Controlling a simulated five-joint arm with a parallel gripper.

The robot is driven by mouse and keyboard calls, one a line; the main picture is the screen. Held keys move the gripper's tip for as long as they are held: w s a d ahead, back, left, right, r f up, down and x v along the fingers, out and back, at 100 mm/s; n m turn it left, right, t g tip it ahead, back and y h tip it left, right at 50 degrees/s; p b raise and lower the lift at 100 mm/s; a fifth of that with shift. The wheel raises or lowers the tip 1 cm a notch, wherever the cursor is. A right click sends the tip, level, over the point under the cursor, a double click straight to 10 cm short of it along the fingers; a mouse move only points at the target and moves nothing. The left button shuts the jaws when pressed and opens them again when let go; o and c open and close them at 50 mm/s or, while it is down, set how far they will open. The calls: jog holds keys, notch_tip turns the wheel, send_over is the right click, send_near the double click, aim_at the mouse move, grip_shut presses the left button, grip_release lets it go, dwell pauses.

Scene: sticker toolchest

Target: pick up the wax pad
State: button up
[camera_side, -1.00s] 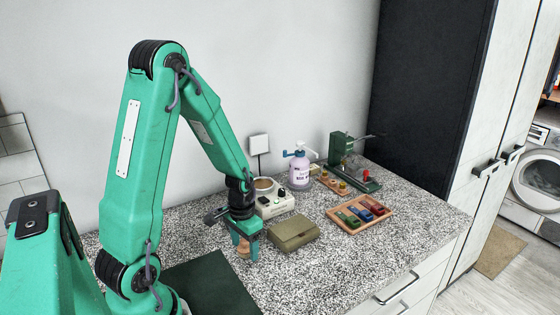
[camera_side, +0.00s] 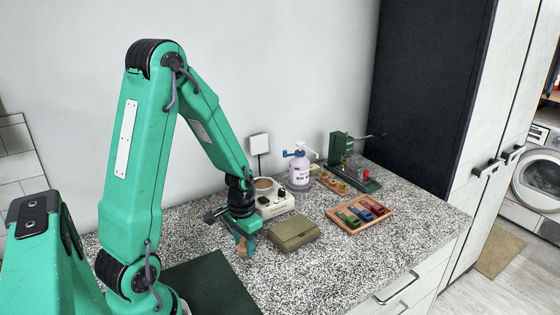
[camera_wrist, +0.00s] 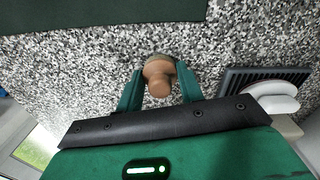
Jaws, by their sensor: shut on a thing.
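The wax pad, as I take it, is a small tan, round-knobbed piece (camera_wrist: 158,78) with a wider base, between my fingers in the wrist view. In the side view it is a small tan patch (camera_side: 242,249) at my fingers, low over the speckled counter. My gripper (camera_wrist: 160,73) is shut on it, one green finger at each side; it also shows in the side view (camera_side: 245,242). The underside of the pad is hidden, so I cannot tell whether it touches the counter.
An olive case (camera_side: 295,233) lies close to the right of my gripper. Behind are a white unit (camera_side: 275,206), a lilac pump bottle (camera_side: 299,175) and a green press (camera_side: 340,148). A wooden tray (camera_side: 343,225) of coloured blocks lies farther right. A dark green mat (camera_side: 210,285) lies in front.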

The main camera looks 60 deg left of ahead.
aim_at(244, 239)
jog(key=shift+r, duration=0.6)
notch_tip(244, 239, up, 3)
jog(key=shift+f, duration=0.2)
jog(key=s+d+r, duration=0.1)
jog(key=d+r, duration=0.5)
jog(key=d, duration=0.5)
jog(key=shift+d+r, duration=0.3)
jog(key=shift+r, duration=0.05)
jog(key=o, duration=0.4)
jog(key=c, duration=0.3)
